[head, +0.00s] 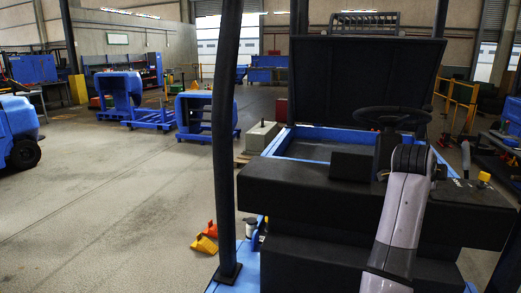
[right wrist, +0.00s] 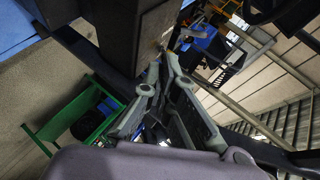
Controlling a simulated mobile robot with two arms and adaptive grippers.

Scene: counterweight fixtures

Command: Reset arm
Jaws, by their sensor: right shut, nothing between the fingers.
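My right arm (head: 402,215) rises from the bottom of the head view, in front of the black seat (head: 300,190) of a blue vehicle. Its gripper cannot be made out there. In the right wrist view the right gripper (right wrist: 162,75) shows its grey fingers close together, shut with nothing held. A dark, box-like part (right wrist: 135,30) lies just beyond the fingertips; I cannot tell whether they touch. My left arm and left gripper are not in view.
A black post (head: 224,140) stands left of the seat. A steering wheel (head: 393,117) and raised black panel (head: 365,78) are behind it. Orange wedges (head: 205,242) lie on the floor. Blue carts (head: 207,112) stand farther back. Floor at left is largely clear.

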